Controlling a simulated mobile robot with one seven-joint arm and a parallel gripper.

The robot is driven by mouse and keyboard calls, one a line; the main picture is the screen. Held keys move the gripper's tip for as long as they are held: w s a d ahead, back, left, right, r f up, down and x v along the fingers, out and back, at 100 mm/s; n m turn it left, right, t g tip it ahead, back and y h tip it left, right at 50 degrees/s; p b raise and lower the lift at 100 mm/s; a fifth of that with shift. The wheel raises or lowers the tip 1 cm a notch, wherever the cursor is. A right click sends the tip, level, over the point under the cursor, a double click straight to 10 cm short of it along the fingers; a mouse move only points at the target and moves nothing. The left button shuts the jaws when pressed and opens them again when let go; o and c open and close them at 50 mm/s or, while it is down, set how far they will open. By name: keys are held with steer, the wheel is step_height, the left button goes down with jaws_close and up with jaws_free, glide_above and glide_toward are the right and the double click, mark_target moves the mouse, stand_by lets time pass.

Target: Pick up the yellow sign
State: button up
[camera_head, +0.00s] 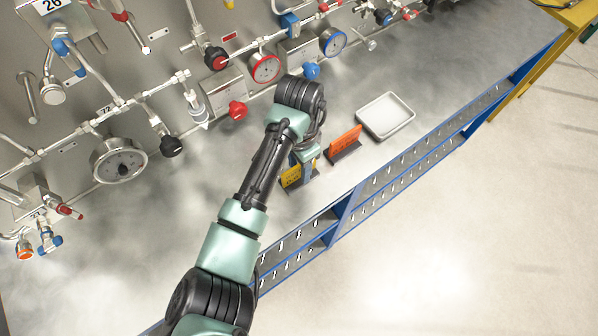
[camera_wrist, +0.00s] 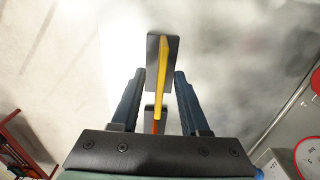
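The yellow sign (camera_head: 291,177) stands upright on the grey surface in the head view, partly hidden by my arm. In the wrist view the yellow sign (camera_wrist: 162,75) shows edge-on, on a dark base (camera_wrist: 152,50). My gripper (camera_wrist: 159,73) is open, with one dark blue finger on each side of the sign and a visible gap to each. In the head view my gripper (camera_head: 307,170) is at the sign, its fingers partly hidden.
An orange sign (camera_head: 345,143) stands close to the right of my gripper. A white tray (camera_head: 386,116) lies beyond it. Gauges (camera_head: 119,160) and valves on pipes line the panel behind. A blue-edged perforated rail (camera_head: 400,172) runs along the front.

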jaws_close()
steer(key=shift+r, duration=0.15)
